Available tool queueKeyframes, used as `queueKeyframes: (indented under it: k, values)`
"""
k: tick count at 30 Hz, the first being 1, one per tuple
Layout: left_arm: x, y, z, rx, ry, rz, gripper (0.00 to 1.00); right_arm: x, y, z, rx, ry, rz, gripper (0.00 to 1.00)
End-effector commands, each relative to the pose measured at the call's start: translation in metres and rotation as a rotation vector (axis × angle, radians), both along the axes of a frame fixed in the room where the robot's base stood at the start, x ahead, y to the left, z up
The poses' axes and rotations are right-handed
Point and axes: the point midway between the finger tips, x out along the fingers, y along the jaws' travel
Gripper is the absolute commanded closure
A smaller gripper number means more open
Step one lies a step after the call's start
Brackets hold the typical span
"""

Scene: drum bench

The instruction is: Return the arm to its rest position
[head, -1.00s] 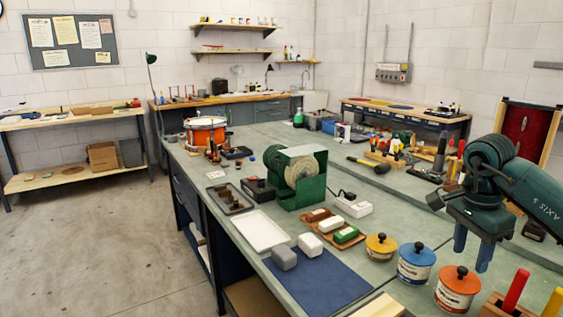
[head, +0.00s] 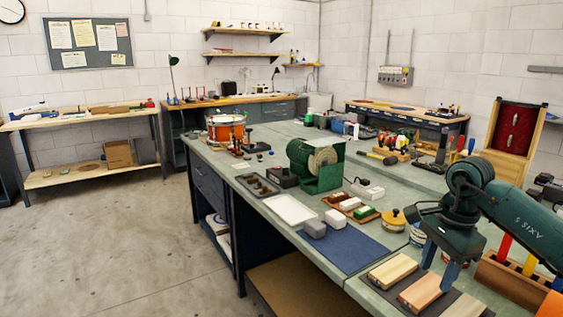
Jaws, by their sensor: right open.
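My right arm (head: 510,205) is green and comes in from the right edge. My right gripper (head: 438,272) has two blue fingers that point down and stand apart, with nothing seen between them. In the picture its fingertips overlap the area by the wooden blocks (head: 393,271) at the front of the bench; how high above them it is I cannot tell. The arm hides most of the blue-lidded tin (head: 417,236). My left gripper is not in view.
Near the arm are a yellow-lidded tin (head: 393,221), a wooden rack (head: 510,280) with upright coloured handles, and a blue mat (head: 345,247). A green grinder-like machine (head: 318,168) stands mid-bench. An orange drum (head: 226,128) is farther back. The floor at left is clear.

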Motion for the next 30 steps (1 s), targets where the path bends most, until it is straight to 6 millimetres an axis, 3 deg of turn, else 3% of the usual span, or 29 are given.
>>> queueKeyframes:
  k: [3,7,10,13,16,19,22,24,25,27,30]
  values:
    - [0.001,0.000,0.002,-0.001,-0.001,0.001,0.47,-0.006,0.065,-0.036,0.226,0.025,0.005,0.56]
    - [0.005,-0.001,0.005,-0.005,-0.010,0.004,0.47,-0.025,0.149,-0.062,0.555,0.100,-0.057,0.56]
    - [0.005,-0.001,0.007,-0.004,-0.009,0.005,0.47,-0.050,0.220,-0.066,0.887,0.230,-0.197,0.56]
    - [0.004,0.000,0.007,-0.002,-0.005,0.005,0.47,-0.067,0.271,-0.053,1.218,0.414,-0.421,0.56]
    - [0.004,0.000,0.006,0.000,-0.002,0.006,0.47,-0.073,0.294,-0.037,1.508,0.644,-0.717,0.56]
    - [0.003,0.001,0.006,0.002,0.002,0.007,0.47,-0.068,0.293,-0.033,1.743,0.907,-1.079,0.56]
    - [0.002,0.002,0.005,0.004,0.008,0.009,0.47,-0.061,0.274,-0.052,1.907,1.194,-1.500,0.56]
    - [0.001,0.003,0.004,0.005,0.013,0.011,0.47,-0.062,0.254,-0.079,1.969,1.402,-1.828,0.56]
    - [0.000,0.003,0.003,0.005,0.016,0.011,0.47,-0.065,0.246,-0.095,-1.944,-1.464,1.942,0.56]
    - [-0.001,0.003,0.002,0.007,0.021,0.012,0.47,-0.080,0.226,-0.135,-1.574,-1.354,1.870,0.56]
    - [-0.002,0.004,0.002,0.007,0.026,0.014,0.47,-0.114,0.207,-0.189,-1.155,-1.201,1.744,0.56]
